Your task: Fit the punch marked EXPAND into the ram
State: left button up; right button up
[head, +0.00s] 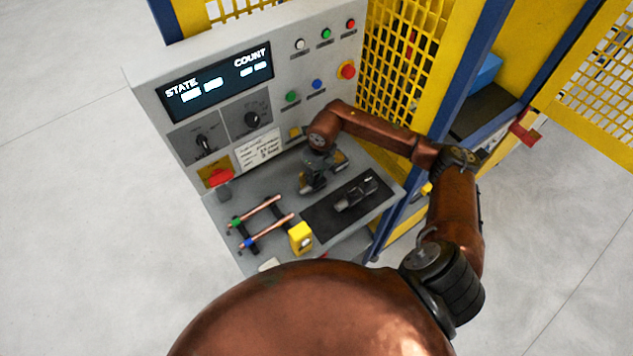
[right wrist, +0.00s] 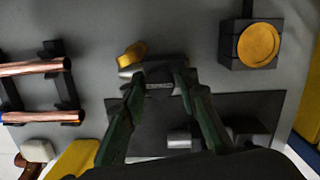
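My right gripper (head: 314,178) is over the machine's shelf, left of the black mat. In the right wrist view its two green fingers (right wrist: 158,88) close in on a dark punch-like piece (right wrist: 158,72) with a small pale label, too small to read; they appear to touch both its sides. A gold round part shows at its upper left; I cannot tell whether it belongs to it. Another dark metal piece (head: 356,194) lies on the mat. A dark block with a gold disc (right wrist: 258,45) stands to the right, possibly the ram. My left gripper is out of view.
Two copper tubes (head: 266,222) lie on a black rack at the shelf's left. A yellow block (head: 301,237) sits at the front. The control panel (head: 218,88) rises behind, with a red button (head: 220,178). Yellow mesh guarding (head: 405,60) stands to the right.

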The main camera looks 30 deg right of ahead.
grip_shut()
jog(key=shift+w+r, duration=0.1)
jog(key=shift+r, duration=0.05)
dwell(0.6)
jog(key=shift+r, duration=0.85)
jog(key=s+a+r+b, duration=0.3)
jog(key=s+a+r, duration=0.5)
jog(key=s+r, duration=0.3)
jog(key=shift+s+b, duration=0.4)
jog(key=shift+s, duration=0.05)
